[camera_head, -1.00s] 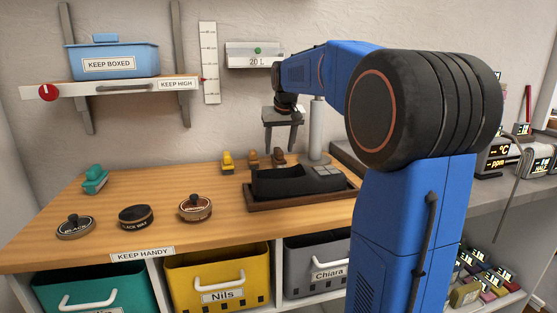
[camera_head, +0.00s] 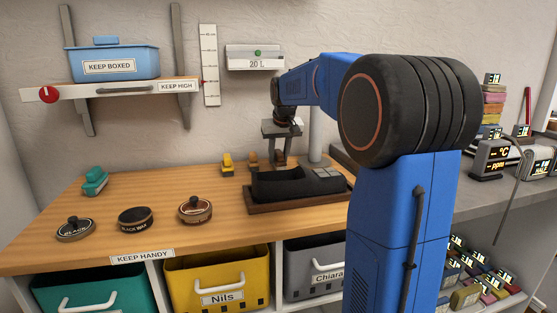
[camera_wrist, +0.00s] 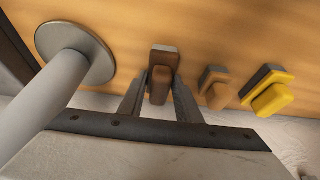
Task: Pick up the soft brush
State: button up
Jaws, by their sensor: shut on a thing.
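My gripper (camera_head: 279,153) reaches down to the back of the wooden table and is shut on a dark brown brush (camera_wrist: 160,78). In the wrist view the brush, with a paler grey end, sits between the two fingers (camera_wrist: 160,98). In the head view the gripper mostly hides it. A lighter tan brush (camera_wrist: 215,88) stands just beside it, and a yellow brush (camera_wrist: 267,92) with a dark base is farther along the row. They also show in the head view as tan (camera_head: 253,159) and yellow (camera_head: 227,164). No label tells which brush is the soft one.
A grey post (camera_wrist: 62,80) on a round foot stands close to the gripper. A black caddy (camera_head: 290,184) in a brown tray is in front. Round tins (camera_head: 136,218) and a teal brush (camera_head: 95,181) are at left. The table's middle left is clear.

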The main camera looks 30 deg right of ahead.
aim_at(279, 151)
notch_tip(279, 151, up, 10)
jog(key=shift+r, duration=0.1)
dwell(0.4)
jog(key=o, duration=0.5)
jog(key=c, duration=0.3)
jog(key=shift+s, duration=0.1)
jog(key=shift+c, duration=0.2)
